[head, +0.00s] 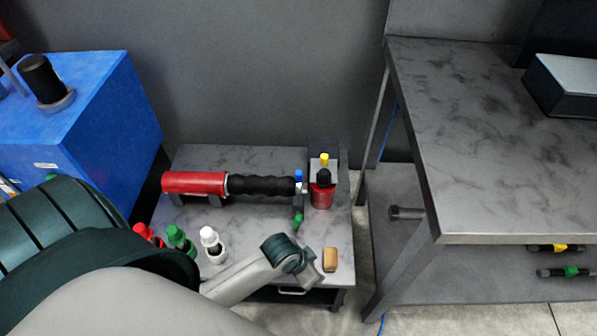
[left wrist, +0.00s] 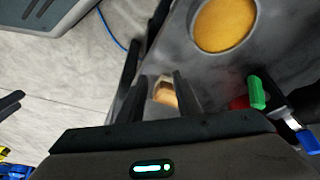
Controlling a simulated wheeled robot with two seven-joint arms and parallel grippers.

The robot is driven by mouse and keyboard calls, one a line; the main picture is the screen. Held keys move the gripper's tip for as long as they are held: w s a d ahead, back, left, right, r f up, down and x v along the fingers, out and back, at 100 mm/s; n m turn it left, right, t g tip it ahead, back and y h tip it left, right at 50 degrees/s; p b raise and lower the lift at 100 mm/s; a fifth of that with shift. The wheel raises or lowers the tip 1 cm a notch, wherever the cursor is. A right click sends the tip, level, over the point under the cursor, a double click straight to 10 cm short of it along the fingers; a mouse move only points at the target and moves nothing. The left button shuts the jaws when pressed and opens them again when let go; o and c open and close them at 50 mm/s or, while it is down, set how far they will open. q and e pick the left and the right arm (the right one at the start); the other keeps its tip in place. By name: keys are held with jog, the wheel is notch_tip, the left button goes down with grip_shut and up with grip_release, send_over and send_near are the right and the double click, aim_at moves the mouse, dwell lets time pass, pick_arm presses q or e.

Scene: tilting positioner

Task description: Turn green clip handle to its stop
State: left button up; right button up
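The green clip handle (head: 297,221) is at the lower end of a small clip at the right end of the red-and-black tool, with a blue handle (head: 298,175) at its upper end. In the left wrist view the green handle (left wrist: 257,92) is right of the fingers, with the blue handle (left wrist: 307,140) at the right edge. My left gripper (head: 308,274) is below and right of the green handle in the head view, not touching it. Its two fingers (left wrist: 162,98) are apart with nothing held. My right gripper is out of view.
A tan block (head: 330,259) lies near the left gripper. A red bottle (head: 322,194) stands right of the clip; red, green and white-capped bottles (head: 212,244) stand left. The red-and-black tool (head: 262,186) lies behind. A tall grey table (head: 490,140) is at right.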

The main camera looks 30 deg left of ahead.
pick_arm(q)
jog(key=w+r+m, duration=0.2)
jog(key=w+r, duration=0.2)
jog(key=w, duration=0.2)
notch_tip(320, 180, up, 15)
jog(key=m+g+y+b, duration=0.2)
jog(key=m+g+b, duration=0.2)
jog(key=m, duration=0.1)
send_over(297, 218)
jog(key=shift+f, duration=0.1)
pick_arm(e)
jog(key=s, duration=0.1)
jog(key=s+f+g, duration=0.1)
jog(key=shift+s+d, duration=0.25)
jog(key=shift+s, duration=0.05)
pick_arm(q)
jog(key=shift+f, duration=0.1)
notch_tip(297, 218, down, 12)
jog(key=shift+r+b, duration=0.1)
jog(key=shift+b, duration=0.6)
jog(key=shift+f+b, duration=0.35)
jog(key=shift+f, duration=2.4)
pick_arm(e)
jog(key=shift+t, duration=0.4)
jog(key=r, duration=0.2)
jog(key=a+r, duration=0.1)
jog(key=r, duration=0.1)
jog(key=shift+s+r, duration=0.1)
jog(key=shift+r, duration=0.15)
